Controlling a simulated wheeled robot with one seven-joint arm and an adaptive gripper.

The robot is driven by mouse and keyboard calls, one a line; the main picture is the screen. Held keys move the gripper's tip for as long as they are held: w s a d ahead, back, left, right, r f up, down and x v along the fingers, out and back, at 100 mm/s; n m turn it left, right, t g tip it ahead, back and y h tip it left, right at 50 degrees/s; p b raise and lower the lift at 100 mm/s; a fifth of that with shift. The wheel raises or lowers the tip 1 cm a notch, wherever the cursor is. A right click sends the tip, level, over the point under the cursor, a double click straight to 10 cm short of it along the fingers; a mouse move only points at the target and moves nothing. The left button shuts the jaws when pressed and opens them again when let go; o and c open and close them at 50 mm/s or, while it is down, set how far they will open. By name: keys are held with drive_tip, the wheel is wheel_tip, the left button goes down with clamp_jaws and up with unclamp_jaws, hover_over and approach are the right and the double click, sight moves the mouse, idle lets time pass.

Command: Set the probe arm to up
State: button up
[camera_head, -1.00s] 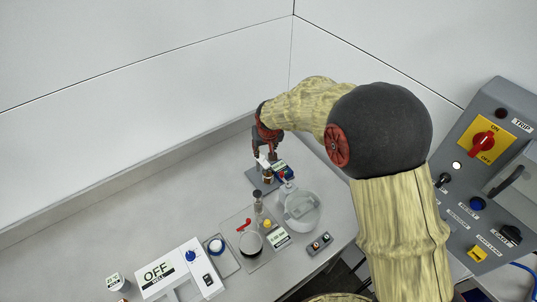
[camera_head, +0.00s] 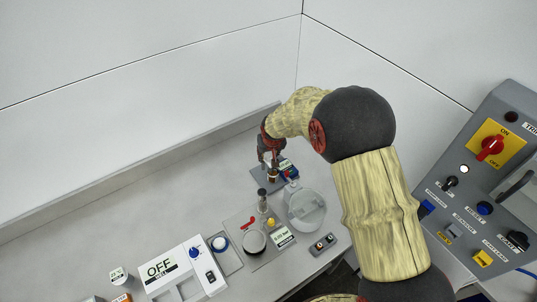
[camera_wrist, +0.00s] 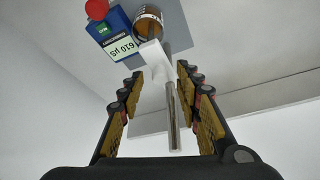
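The probe arm is a white block (camera_wrist: 153,57) with a shiny metal rod (camera_wrist: 172,118) in the wrist view. My gripper (camera_wrist: 160,75) is open, with its yellow-padded fingers on either side of the rod and a gap visible on both sides. A cup of brown liquid (camera_wrist: 148,22) stands beside the white block. A blue conductivity meter (camera_wrist: 118,37) reading 610 µS, with a red knob (camera_wrist: 97,9), is next to it. In the head view my gripper (camera_head: 270,158) is over this station's grey base (camera_head: 258,182), and the fingers partly hide the probe arm.
A glass vessel (camera_head: 307,210), a plate with a flask (camera_head: 253,241), and a small button box (camera_head: 322,244) are nearer on the bench. A white unit labelled OFF (camera_head: 160,268) is at lower left. A grey control panel (camera_head: 480,190) is at right. The wall is close behind the station.

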drive_tip(key=shift+c, duration=1.2)
clamp_jaws()
